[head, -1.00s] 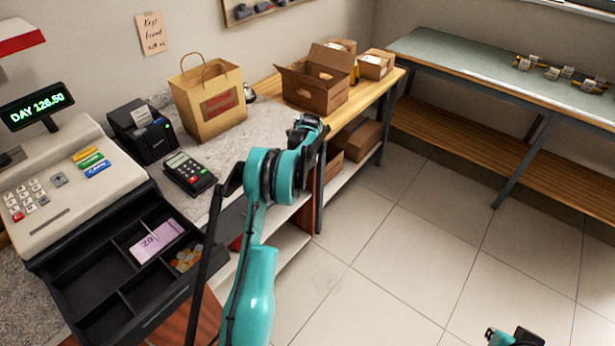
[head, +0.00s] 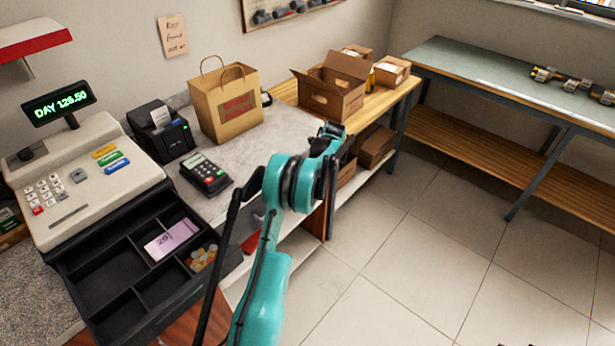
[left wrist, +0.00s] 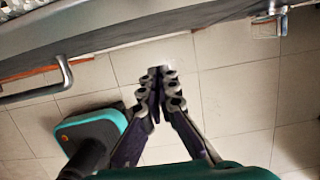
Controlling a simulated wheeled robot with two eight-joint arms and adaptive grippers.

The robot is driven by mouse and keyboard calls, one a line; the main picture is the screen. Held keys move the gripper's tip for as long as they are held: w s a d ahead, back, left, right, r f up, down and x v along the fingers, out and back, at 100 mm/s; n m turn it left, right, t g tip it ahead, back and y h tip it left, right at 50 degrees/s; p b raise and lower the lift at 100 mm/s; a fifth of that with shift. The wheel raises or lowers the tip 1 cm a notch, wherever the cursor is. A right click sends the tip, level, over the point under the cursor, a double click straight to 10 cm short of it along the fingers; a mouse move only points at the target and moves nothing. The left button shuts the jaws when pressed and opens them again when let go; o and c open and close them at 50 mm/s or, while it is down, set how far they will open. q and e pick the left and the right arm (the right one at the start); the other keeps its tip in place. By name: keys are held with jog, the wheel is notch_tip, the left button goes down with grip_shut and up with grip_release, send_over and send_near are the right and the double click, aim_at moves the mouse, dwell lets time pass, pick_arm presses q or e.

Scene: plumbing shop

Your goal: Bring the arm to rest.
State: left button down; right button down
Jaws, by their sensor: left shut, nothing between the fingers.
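My left arm's teal links rise from the bottom of the head view in front of the counter, with a dark wrist part at the upper end. In the left wrist view my left gripper (left wrist: 157,74) is shut, with its fingers together and nothing held. It hangs over the tiled floor (left wrist: 235,100), apart from the counter's edge. In the head view its fingertips cannot be made out. Only a dark sliver shows at the bottom right edge of the head view; I cannot tell what part it is.
An open cash drawer (head: 118,265) juts out under the register (head: 75,185). A card terminal (head: 206,174), printer (head: 162,130), paper bag (head: 225,105) and open carton (head: 332,90) stand on the counter (head: 285,130). A workbench (head: 490,75) stands at the right. The floor (head: 400,270) between is clear.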

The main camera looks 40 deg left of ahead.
pick_arm(q)
jog(key=p+v, duration=0.3)
jog(key=v, duration=0.7)
jog(key=shift+d, duration=0.15)
jog(key=s+d+r+n+t, duration=0.4)
jog(key=s+d+r+n, duration=0.5)
jog(key=s+d+r, duration=0.55)
jog(key=s+d+f+n+t+h, duration=0.1)
jog(key=s+d+n, duration=0.4)
jog(key=s, duration=0.3)
jog(key=s+d+f+n+t+h, duration=0.1)
jog(key=s+d+n, duration=0.3)
jog(key=s+d, duration=0.4)
jog(key=shift+s+n+t+h, duration=0.4)
jog(key=shift+s+t, duration=0.1)
jog(key=shift+s, duration=0.15)
jog(key=shift+d+f, duration=0.1)
